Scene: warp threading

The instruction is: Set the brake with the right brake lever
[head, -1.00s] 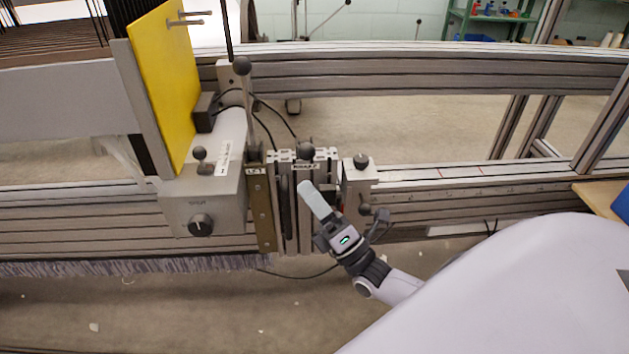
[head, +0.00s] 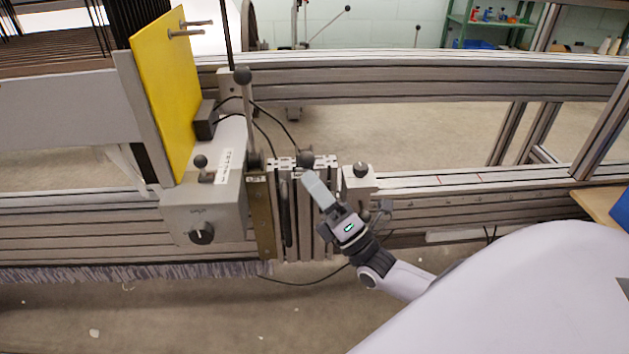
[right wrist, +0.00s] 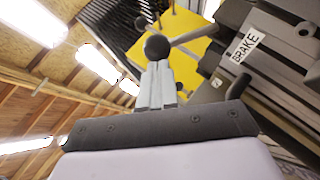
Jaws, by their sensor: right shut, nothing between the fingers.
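The right brake lever shows as a dark ball knob (head: 305,158) at the top of the slotted metal carriage in the head view. My right gripper (head: 309,176) is shut and empty, its fingertips just below and in front of that knob. In the right wrist view a dark ball (right wrist: 157,47) stands right beyond the shut fingertips (right wrist: 156,75). I cannot tell whether they touch. A white label reading BRAKE (right wrist: 243,45) is on a grey block to the right there. The lever's shaft is mostly hidden. My left gripper is not in view.
A taller lever with a ball knob (head: 242,75) and a grey box with a dial (head: 201,233) stand left of the carriage. Another knob (head: 361,170) is close on the right. A yellow plate (head: 166,90) rises behind. Long metal rails (head: 480,180) run right.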

